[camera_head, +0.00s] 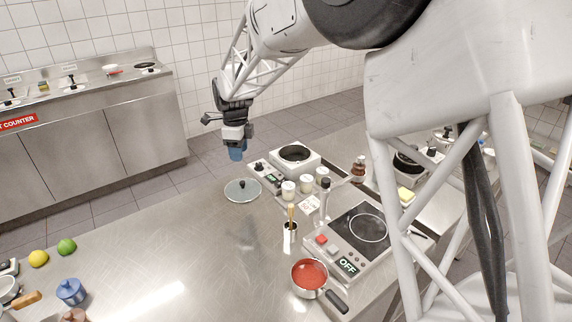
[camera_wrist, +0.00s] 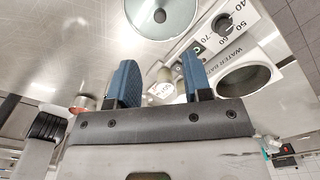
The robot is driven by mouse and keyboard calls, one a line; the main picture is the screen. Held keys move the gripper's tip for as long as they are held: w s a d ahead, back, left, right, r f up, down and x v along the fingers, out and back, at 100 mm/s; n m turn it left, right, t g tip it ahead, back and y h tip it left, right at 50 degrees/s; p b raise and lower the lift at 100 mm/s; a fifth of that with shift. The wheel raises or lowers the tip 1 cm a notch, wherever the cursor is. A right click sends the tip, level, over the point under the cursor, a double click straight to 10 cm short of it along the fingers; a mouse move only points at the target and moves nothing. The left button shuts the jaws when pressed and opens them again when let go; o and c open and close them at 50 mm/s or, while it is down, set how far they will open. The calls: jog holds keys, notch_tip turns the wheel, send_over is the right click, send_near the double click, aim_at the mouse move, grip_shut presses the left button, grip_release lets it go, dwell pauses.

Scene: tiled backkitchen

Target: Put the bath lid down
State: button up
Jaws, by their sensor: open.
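The bath lid (camera_head: 243,190), a round glass lid with a dark knob, lies flat on the steel counter, left of and in front of the water bath. It also shows at the top of the wrist view (camera_wrist: 178,22), cut off by the edge. The water bath (camera_head: 309,166) is a white box with a round opening, uncovered; its label and dial show in the wrist view (camera_wrist: 268,50). My gripper (camera_head: 236,154) is above the counter's far edge, behind and above the lid. In the wrist view its blue fingers (camera_wrist: 158,78) are apart with nothing held between them.
Small white jars (camera_head: 289,190) stand right of the lid. A hotplate (camera_head: 352,250) and a pan of red liquid (camera_head: 309,274) are nearer. A lemon (camera_head: 38,258), a lime (camera_head: 66,247) and a blue pot (camera_head: 71,292) lie left. The counter's middle is clear.

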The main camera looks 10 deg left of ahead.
jog(key=shift+d, duration=0.1)
jog(key=s+d+r+n, duration=0.3)
jog(key=s+d+r, duration=0.15)
jog(key=d, duration=0.45)
jog(key=s+d+r+n+t, duration=0.1)
jog(key=s+d+r+n, duration=0.15)
jog(key=s+d, duration=0.45)
jog(key=s+d+r+n, duration=0.3)
jog(key=d+r, duration=0.1)
jog(key=d, duration=0.7)
jog(key=s+d+f+n, duration=0.1)
jog(key=s+d+n, duration=0.3)
jog(key=s+d, duration=0.4)
jog(key=s+d+f+n+t, duration=0.1)
jog(key=s+d+n, duration=0.4)
jog(key=s, duration=1.2)
jog(key=d+f, duration=0.1)
jog(key=d, duration=0.2)
jog(key=shift+d+f+t, duration=0.15)
jog(key=shift+d+t, duration=0.15)
jog(key=shift+d, duration=0.05)
